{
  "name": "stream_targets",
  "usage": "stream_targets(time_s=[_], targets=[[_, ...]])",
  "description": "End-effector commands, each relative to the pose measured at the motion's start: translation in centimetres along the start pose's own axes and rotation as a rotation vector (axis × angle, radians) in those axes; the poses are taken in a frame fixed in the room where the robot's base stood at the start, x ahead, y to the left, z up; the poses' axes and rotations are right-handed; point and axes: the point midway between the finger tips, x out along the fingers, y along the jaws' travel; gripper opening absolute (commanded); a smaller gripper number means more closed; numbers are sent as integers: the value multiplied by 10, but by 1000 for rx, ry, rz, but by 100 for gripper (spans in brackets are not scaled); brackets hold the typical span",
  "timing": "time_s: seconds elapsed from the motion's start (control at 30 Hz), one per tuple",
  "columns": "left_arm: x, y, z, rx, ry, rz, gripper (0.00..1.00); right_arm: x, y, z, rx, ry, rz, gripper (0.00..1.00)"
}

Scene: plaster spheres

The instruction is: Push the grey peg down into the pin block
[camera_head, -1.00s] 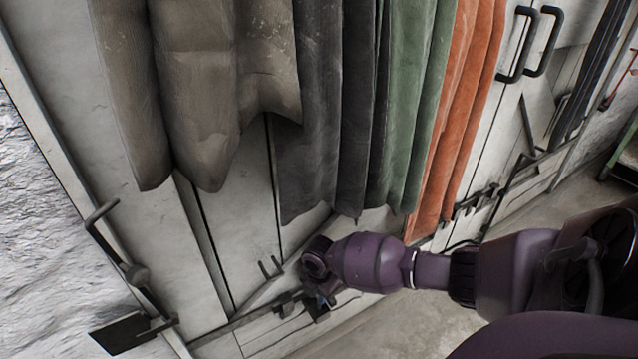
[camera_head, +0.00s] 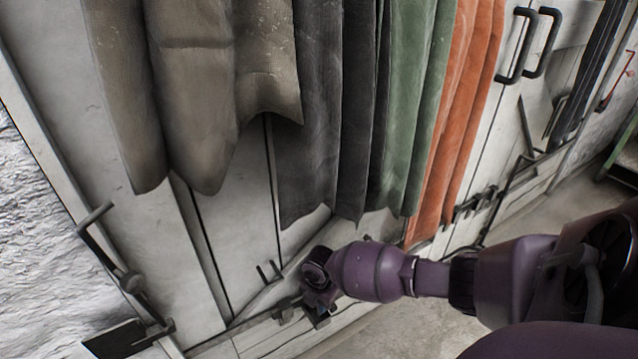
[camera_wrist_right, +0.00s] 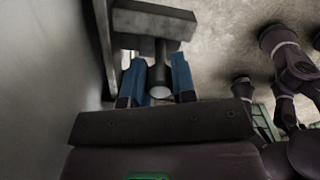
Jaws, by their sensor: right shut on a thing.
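In the right wrist view the grey peg (camera_wrist_right: 160,88) is a dark cylinder with a pale round end facing the camera. My right gripper (camera_wrist_right: 158,68) has its blue fingers on either side of the peg and is shut on it. The peg's far end meets a dark grey block (camera_wrist_right: 150,22), which looks like the pin block; how deep it sits is hidden. In the head view my right gripper (camera_head: 318,300) is low on the door beside dark metal fittings, and the peg cannot be made out. My left gripper is not in view.
Brown (camera_head: 195,90), dark grey (camera_head: 312,120), green (camera_head: 408,110) and orange (camera_head: 458,130) cloths hang just above my right gripper. A dark bolt handle (camera_head: 100,235) is at the left, and black door handles (camera_head: 530,45) are at the upper right. Floor (camera_head: 400,335) shows below.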

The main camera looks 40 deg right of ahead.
Motion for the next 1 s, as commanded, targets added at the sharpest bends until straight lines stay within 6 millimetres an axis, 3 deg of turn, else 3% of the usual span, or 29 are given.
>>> stream_targets(time_s=[0.2,0.23,0.43,1.0], targets=[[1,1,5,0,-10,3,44,6,-1,0,0,0,-3,0],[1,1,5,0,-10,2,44,6,-1,0,0,0,-2,26],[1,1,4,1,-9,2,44,6,-1,0,0,0,-2,55],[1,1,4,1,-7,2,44,5,-1,0,0,0,-3,55]])
